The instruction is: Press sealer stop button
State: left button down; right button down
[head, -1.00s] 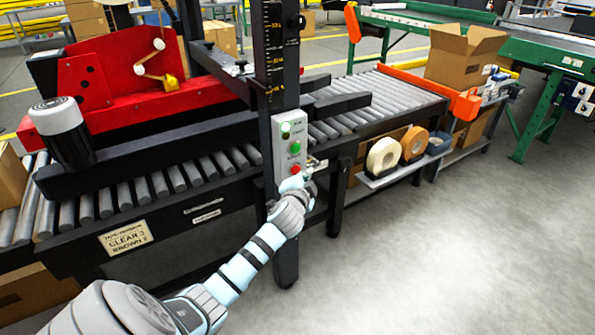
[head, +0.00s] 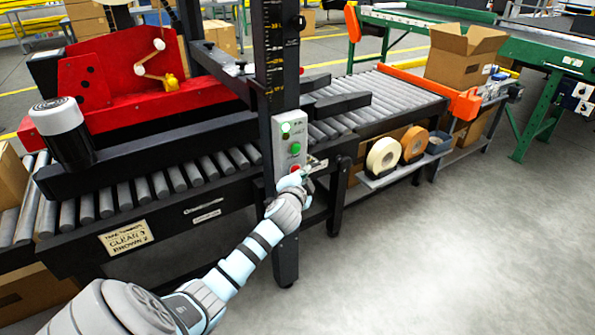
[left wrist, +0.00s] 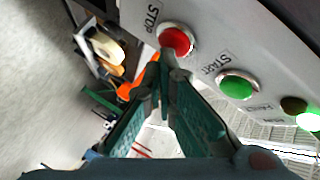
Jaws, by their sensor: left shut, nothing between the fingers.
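The sealer's grey control panel (head: 287,133) is fixed to the dark upright post. It has a red stop button (head: 295,168) low on it, a green start button (head: 295,148) above that, and a lit green lamp near the top. My left gripper (head: 303,177) is in front of the lower panel and partly covers the red button. In the left wrist view, the red button (left wrist: 177,40) sits beside the STOP label, with the green START button (left wrist: 238,84) to its right. My left gripper (left wrist: 168,62) is shut and empty, its tips just below the red button. I cannot tell whether they touch it. My right gripper is not seen.
The roller conveyor (head: 385,98) runs behind the post. The red sealing head (head: 120,80) is at the left. A shelf with tape rolls (head: 382,157) stands right of the post. The floor at the right front is clear.

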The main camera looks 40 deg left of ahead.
pick_arm(q)
jog(key=shift+a, duration=0.15)
jog(key=shift+s+d+p, duration=0.15)
jog(key=shift+d+p, duration=0.3)
jog(key=shift+d, duration=0.25)
jog(key=s+d+p, duration=0.1)
jog(key=d+p, duration=0.1)
jog(key=d, duration=0.3)
jog(key=shift+s+d, duration=0.4)
dwell(0.5)
